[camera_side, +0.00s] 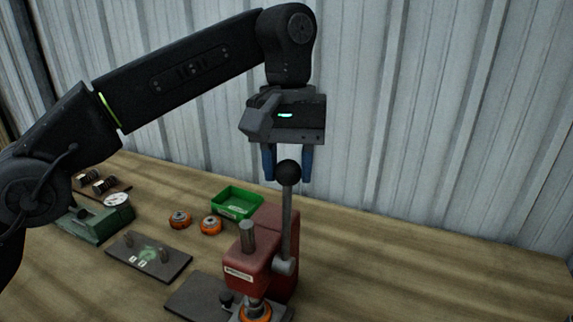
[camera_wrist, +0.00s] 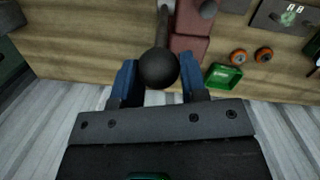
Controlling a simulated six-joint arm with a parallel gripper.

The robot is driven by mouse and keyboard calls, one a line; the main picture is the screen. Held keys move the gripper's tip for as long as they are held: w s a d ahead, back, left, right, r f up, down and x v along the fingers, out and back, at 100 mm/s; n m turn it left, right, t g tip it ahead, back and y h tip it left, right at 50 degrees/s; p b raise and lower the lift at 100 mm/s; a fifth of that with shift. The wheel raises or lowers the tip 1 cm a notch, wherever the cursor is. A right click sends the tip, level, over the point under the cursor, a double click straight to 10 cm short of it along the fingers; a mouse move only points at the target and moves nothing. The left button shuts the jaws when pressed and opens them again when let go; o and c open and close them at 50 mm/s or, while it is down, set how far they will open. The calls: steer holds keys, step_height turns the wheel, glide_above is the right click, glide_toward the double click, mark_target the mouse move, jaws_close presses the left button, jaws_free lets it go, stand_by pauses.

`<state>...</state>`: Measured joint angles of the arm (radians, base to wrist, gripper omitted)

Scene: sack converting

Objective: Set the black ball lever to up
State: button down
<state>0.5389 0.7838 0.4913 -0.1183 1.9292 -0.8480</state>
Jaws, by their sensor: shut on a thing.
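The black ball (camera_side: 288,172) tops a grey lever rod (camera_side: 287,225), which stands close to upright on the right side of the red press (camera_side: 252,262). My gripper (camera_side: 288,178) points down from above, its blue fingers on either side of the ball. In the wrist view the ball (camera_wrist: 158,68) sits between the two fingers, and my gripper (camera_wrist: 157,64) is shut on it. The rod (camera_wrist: 162,25) runs away from the ball toward the press. The finger contact on the ball is partly hidden.
A green tray (camera_side: 237,203) and two orange round parts (camera_side: 210,225) lie behind the press. A dark plate (camera_side: 148,257) and a green gauge device (camera_side: 95,220) stand to the left. The table right of the press is clear; a corrugated wall (camera_side: 440,110) rises behind.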

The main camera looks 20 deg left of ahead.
steer(key=shift+w+f, duration=0.1)
steer(key=shift+f, duration=0.2)
steer(key=c, duration=1.1)
jaws_free()
steer(key=shift+d, duration=0.1)
steer(key=o, duration=0.4)
steer(key=shift+r, duration=0.15)
steer(key=shift+s+r, duration=0.15)
steer(key=shift+s, duration=0.05)
